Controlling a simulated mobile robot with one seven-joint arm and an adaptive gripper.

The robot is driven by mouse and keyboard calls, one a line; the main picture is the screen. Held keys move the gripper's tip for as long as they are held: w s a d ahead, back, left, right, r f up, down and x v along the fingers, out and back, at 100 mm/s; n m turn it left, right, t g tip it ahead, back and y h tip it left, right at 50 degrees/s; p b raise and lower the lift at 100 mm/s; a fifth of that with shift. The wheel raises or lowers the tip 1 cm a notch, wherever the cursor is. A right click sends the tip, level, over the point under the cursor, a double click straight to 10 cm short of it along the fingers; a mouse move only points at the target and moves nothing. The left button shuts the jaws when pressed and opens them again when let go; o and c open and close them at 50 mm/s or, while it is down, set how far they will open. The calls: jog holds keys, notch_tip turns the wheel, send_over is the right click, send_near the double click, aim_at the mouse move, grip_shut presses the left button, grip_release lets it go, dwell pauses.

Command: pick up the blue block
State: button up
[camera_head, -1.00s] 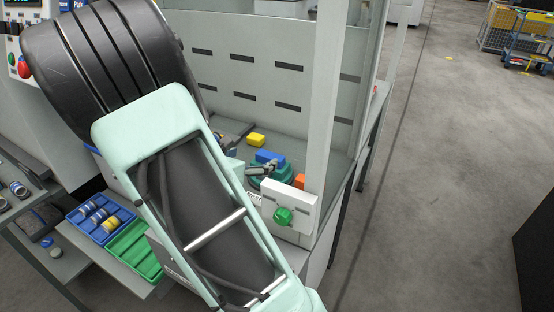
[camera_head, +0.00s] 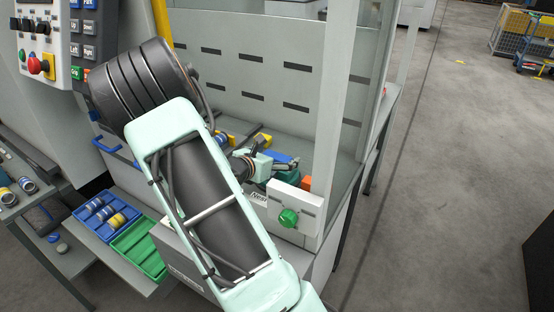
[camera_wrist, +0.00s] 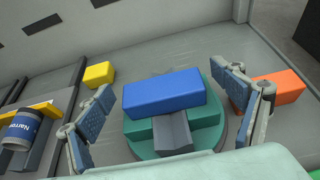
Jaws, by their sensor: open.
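The blue block (camera_wrist: 165,92) rests on a round green fixture (camera_wrist: 209,136) with a grey bar at its front, in the middle of the wrist view. My gripper (camera_wrist: 167,100) is open, with one finger to the left of the block and the other to its right. Gaps show between the fingers and the block. In the head view the blue block (camera_head: 281,158) is partly hidden by my gripper (camera_head: 280,166). I cannot tell the exact height of the fingertips against the block.
A yellow block (camera_wrist: 99,75) lies to the left and an orange block (camera_wrist: 280,87) just beyond the right finger. A labelled blue cylinder (camera_wrist: 22,130) sits at far left. A grey panel stands behind. A post (camera_head: 340,100) and a box with a green knob (camera_head: 288,218) stand near my arm.

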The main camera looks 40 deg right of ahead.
jog(key=shift+w+d+f, duration=0.15)
jog(key=shift+d, duration=0.25)
jog(key=c, duration=1.3)
